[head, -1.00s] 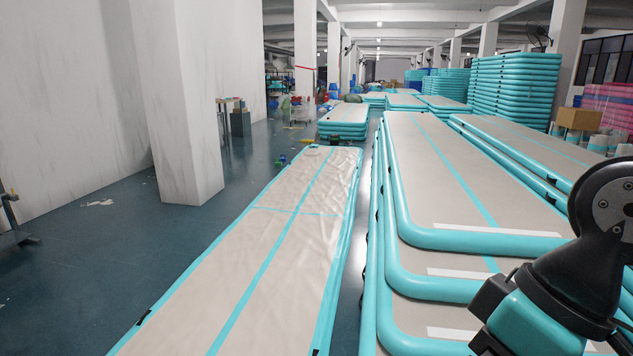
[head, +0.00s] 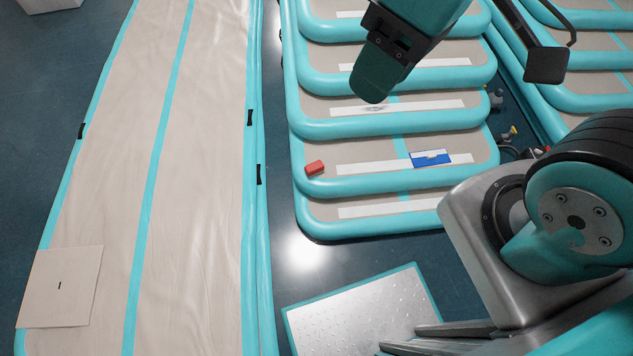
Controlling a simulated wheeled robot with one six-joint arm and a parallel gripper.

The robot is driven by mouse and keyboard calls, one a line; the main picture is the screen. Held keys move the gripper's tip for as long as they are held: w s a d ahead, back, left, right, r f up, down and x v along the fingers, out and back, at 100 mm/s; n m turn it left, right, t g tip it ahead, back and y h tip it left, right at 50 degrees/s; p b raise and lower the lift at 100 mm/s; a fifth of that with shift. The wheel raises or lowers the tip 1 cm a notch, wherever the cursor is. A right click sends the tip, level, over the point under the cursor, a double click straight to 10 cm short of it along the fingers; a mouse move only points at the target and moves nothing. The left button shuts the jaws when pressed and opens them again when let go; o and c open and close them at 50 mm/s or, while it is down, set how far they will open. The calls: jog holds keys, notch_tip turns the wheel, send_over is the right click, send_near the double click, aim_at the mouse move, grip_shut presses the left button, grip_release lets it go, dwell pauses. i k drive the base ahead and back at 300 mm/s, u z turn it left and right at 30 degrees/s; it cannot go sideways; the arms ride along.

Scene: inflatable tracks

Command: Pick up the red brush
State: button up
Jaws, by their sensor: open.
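A small red block-shaped thing (head: 315,168), the only red thing on the mats and likely the brush, lies at the left end of a white strip on a low step of the stacked mats (head: 350,187). Its bristles cannot be made out. My gripper (head: 376,80) hangs at the top middle of the head view, above and beyond the red thing and apart from it. It is open, with nothing seen in it. The gap between its fingers is hard to see from this angle.
A blue and white flat item (head: 431,158) lies on the same step, to the right. A long beige mat (head: 200,170) covers the left floor. A metal plate with a teal edge (head: 350,312) is at the bottom. Dark floor (head: 300,250) shows between them.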

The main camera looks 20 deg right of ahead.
aim_at(315, 167)
jog(key=u, duration=0.05)
jog(key=k, duration=0.1)
jog(key=u, duration=2.95)
jog(key=k, duration=0.85)
jog(key=z, duration=1.4)
jog(key=i, duration=0.5)
jog(key=u, duration=0.1)
